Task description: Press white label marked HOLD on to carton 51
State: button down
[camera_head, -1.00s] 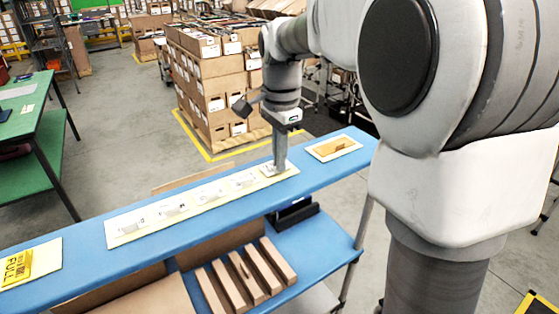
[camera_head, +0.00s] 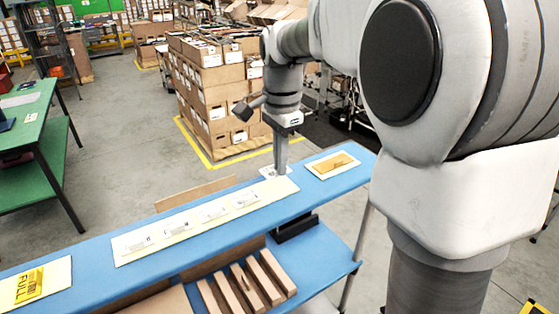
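My gripper (camera_head: 279,166) points down above the blue bench, at the right end of the pale label strip (camera_head: 285,191). A white label (camera_head: 268,172) is at its fingertips, raised clear of the strip. The fingers look closed on the label, though they are small here. Several more white labels (camera_head: 212,212) stay on the strip in a row. The print on all of them is too small to read, so I cannot confirm HOLD. I cannot pick out carton 51; no carton number is readable.
The blue bench (camera_head: 90,248) runs across the view. A yellow FULL sign (camera_head: 30,286) lies at its left, a yellow-brown pad (camera_head: 333,165) at its right. Brown cardboard pieces (camera_head: 243,285) lie on the lower shelf. Stacked cartons (camera_head: 212,100) stand behind; a green table (camera_head: 20,125) is left.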

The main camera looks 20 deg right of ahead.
jog(key=shift+r+p, duration=1.05)
jog(key=shift+r, duration=0.3)
notch_tip(320, 180, down, 2)
jog(key=shift+f+b, duration=0.1)
jog(key=shift+b, duration=0.95)
jog(key=shift+d, duration=0.1)
